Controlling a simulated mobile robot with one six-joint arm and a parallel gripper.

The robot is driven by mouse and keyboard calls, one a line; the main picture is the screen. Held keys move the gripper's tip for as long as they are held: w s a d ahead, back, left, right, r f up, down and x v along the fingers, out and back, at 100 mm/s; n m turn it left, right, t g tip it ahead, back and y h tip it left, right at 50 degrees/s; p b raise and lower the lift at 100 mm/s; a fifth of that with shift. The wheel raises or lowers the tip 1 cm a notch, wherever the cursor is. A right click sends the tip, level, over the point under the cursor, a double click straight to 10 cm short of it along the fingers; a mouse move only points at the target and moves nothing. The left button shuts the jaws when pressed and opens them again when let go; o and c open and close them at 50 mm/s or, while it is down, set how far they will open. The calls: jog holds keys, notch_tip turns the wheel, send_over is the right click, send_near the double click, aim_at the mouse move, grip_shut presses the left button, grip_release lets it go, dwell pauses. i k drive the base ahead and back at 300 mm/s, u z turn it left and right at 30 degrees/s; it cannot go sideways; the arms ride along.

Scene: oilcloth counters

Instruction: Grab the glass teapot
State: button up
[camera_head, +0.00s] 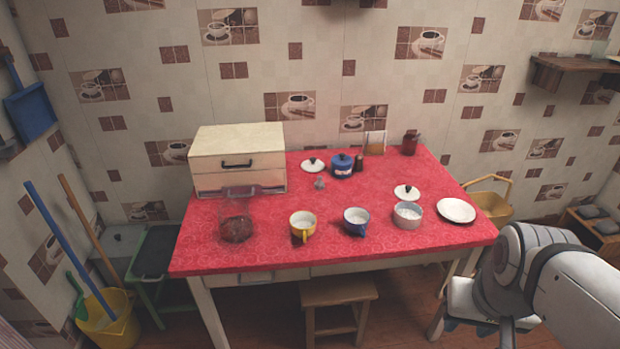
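A clear glass vessel (237,227) with dark reddish contents stands on the red oilcloth table (270,250) at the left front, in front of the bread-box-like cream case. It looks like the glass teapot, but its spout and handle are hard to make out. My gripper (482,326) is at the lower right, beyond the table's right front corner and far from the glass vessel. My arm partly covers it, and its fingers are too unclear to tell open from shut. I see nothing held in it.
A yellow cup (303,223), a blue cup (356,220), a white pot (407,215) and a plate (456,210) line the front. The cream case (238,158) stands behind the glass vessel. A wooden stool (338,292) stands at the table's front.

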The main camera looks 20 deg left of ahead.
aim_at(235, 223)
jog(key=z, duration=1.65)
jog(key=k, duration=1.65)
jog(key=u, duration=1.75)
jog(key=i, duration=1.7)
jog(key=u, duration=0.1)
